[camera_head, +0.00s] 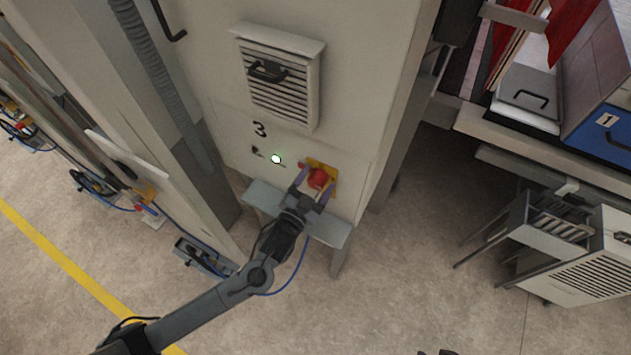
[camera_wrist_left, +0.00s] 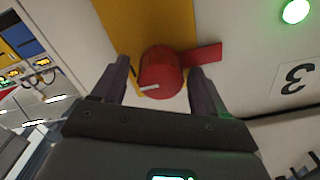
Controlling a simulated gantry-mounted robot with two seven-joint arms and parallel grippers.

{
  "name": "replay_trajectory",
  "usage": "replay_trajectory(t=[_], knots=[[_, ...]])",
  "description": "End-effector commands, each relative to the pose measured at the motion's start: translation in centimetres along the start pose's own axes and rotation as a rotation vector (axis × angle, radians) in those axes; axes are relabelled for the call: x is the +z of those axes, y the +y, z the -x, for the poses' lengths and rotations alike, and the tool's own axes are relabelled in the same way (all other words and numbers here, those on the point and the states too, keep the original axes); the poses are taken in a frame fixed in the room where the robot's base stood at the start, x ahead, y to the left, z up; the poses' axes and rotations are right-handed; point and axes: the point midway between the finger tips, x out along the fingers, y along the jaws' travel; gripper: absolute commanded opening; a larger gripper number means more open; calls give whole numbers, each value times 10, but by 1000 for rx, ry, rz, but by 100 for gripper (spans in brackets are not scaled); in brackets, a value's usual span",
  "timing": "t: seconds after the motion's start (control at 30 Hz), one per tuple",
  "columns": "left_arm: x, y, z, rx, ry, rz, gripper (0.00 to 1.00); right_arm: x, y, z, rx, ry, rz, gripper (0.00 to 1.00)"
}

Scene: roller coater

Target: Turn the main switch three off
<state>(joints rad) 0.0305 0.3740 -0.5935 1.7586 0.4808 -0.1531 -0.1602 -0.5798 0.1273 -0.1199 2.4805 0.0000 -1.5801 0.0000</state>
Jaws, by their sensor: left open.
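The main switch three is a red rotary knob (camera_head: 318,179) on a yellow plate (camera_head: 331,170), on the cabinet front below and right of the black "3" (camera_head: 260,129). In the left wrist view the red knob (camera_wrist_left: 161,74) sits between the fingertips, with a red tab (camera_wrist_left: 203,55) to its right. My left gripper (camera_head: 313,186) is open, its two fingers on either side of the knob. In the wrist view (camera_wrist_left: 160,82) gaps show beside the knob; I cannot tell whether either finger touches it. A round indicator (camera_head: 276,159) left of the switch glows green.
A louvred vent box (camera_head: 278,80) juts out above the switch. A grey ledge (camera_head: 262,198) sits just below it. A ribbed hose (camera_head: 160,75) runs down the left. A metal rack and box (camera_head: 565,235) stand right. Open floor (camera_head: 425,250) lies between.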

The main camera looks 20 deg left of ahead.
Motion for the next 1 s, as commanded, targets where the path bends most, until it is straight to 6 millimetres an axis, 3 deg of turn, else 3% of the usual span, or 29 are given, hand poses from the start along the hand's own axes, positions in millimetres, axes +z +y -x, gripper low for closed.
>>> replay_trajectory(t=[0.07, 0.4, 0.73, 1.0], knots=[[0, 0, 0, 0, 0, 0, 72, 0, 0, 0, -1, 0, -1, 43], [0, 0, 0, 0, 0, 0, 20, 0, -2, 0, -7, 0, -9, 43], [0, 0, 0, 0, 0, 44, 19, 0, -2, 0, -8, 0, -10, 43], [0, 0, 0, -1, -1, 207, 19, -1, -2, 2, -6, -1, -7, 43]])
